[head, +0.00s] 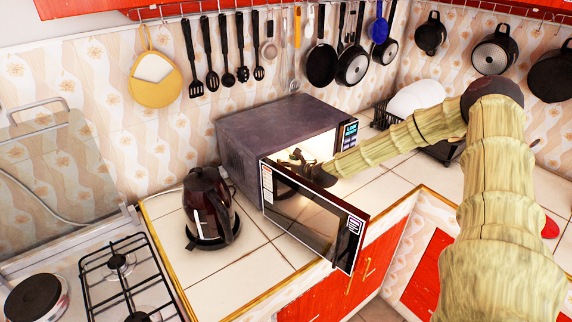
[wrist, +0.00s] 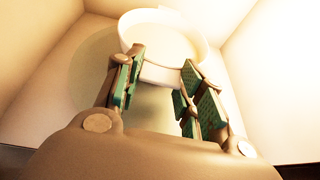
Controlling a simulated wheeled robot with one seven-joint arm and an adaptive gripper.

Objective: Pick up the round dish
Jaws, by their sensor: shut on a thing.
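In the wrist view a white round dish (wrist: 161,75) with a raised rim sits ahead of my gripper (wrist: 163,62). The green-padded fingers are on either side of its near wall and are shut on it. The dish is inside the bright, pale interior of the microwave (head: 268,125). In the head view my gripper (head: 298,163) reaches into the microwave opening from the right. The dish cannot be made out there, hidden by the gripper and the door.
The microwave door (head: 312,218) stands open toward the counter front, below my gripper. A dark kettle (head: 208,208) stands left of the microwave. A rack with white plates (head: 415,98) is on the right. Pans and utensils hang along the wall. The stove (head: 120,268) is at left.

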